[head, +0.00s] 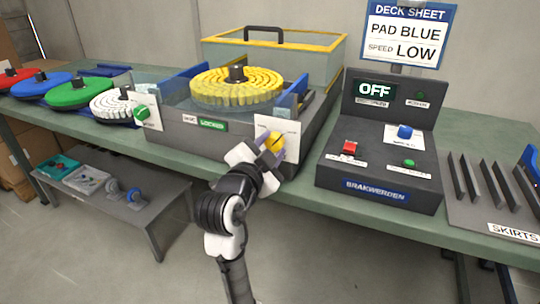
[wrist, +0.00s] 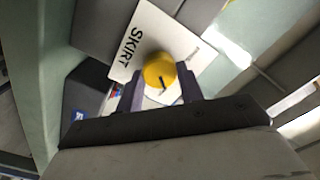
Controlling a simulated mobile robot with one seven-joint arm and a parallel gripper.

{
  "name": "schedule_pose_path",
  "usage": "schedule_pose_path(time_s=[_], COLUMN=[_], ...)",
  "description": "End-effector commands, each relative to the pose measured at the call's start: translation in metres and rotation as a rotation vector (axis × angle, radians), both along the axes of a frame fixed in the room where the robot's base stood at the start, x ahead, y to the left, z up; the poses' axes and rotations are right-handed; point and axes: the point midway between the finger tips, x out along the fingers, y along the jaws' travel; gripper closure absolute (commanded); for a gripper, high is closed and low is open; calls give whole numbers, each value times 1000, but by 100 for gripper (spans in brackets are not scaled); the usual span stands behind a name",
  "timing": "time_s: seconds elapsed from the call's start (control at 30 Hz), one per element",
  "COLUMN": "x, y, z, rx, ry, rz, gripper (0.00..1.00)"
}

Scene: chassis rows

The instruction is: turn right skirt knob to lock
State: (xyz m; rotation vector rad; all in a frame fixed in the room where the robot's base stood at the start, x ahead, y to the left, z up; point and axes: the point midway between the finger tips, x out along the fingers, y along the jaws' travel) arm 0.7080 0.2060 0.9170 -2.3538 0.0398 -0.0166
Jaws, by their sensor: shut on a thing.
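The right skirt knob (head: 273,143) is yellow and sits on a white plate (head: 288,130) at the right front corner of the grey machine (head: 180,136). In the wrist view the yellow knob (wrist: 159,71) stands between my fingers, with a dark pointer mark on its face. The white plate (wrist: 140,38) there reads SKIRT; its other lettering is too small to read. My gripper (head: 266,153) is shut on the knob, one finger on each side (wrist: 161,92). The left skirt knob (head: 142,112) is green, on its own white plate.
A yellow brush disc (head: 238,86) sits on the machine, whose front label reads LOCKED (head: 212,124). A dark control console (head: 378,150) showing OFF stands close on the right. Blue, green and white discs line the bench at left. A low grey table (head: 120,200) stands below.

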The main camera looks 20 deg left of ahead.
Motion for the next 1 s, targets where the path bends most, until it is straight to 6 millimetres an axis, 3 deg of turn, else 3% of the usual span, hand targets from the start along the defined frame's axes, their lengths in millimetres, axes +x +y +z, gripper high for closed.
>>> schedule_pose_path(time_s=[0.3, 0.77, 0.8, 0.97, 1.0], x=[0, 0, 0, 0, 0], y=[0, 0, 0, 0, 0], z=[-1, 0, 0, 0, 0], rx=[99, 112, 112, 111, 111], ry=[-3, -3, -3, -3, -3], rz=[0, -1, -1, -1, -1], gripper=[86, 86, 62, 41, 41])
